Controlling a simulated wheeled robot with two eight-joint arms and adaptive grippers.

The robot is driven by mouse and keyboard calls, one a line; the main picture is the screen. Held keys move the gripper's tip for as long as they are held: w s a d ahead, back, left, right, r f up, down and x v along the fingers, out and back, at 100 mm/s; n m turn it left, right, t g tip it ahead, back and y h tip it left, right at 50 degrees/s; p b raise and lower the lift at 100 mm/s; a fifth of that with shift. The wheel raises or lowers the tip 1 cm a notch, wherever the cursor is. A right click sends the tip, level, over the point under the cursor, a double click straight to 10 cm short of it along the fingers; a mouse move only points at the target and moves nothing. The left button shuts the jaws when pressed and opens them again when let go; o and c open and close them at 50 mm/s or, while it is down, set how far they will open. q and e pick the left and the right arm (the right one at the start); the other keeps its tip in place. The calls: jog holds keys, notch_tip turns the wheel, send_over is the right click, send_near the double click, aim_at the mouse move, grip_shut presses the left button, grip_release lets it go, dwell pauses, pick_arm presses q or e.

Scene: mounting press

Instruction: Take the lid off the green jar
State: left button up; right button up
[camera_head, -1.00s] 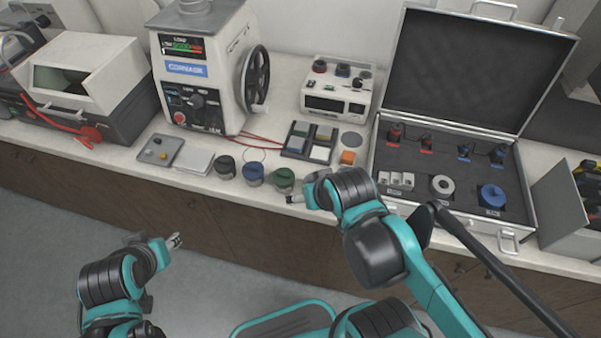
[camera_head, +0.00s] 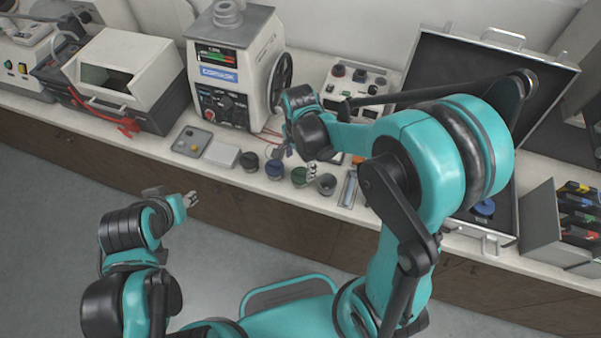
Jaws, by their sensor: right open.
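The green jar (camera_head: 300,177) stands near the front edge of the bench, at the right of a dark jar (camera_head: 249,161) and a blue jar (camera_head: 275,170). A grey jar (camera_head: 326,185) stands just right of it. My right gripper (camera_head: 297,161) reaches down over the green jar with its fingers spread, one to the left and one to the right near the jar's top. I cannot tell whether it touches the lid. My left gripper (camera_head: 191,199) is out in front of the bench, away from the jars; its fingers are too small to read.
The press (camera_head: 235,75) with its handwheel stands behind the jars. A flat grey tray (camera_head: 192,142) and a white block (camera_head: 221,154) lie to their left. The open case (camera_head: 500,240) at the right is partly hidden by my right arm.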

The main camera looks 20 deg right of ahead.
aim_at(300, 173)
jog(key=f+b, duration=0.1)
jog(key=f, duration=0.4)
jog(key=shift+w+d+f+b, duration=0.15)
jog(key=shift+w+b, duration=0.05)
jog(key=shift+b, duration=0.15)
jog(key=c, duration=0.9)
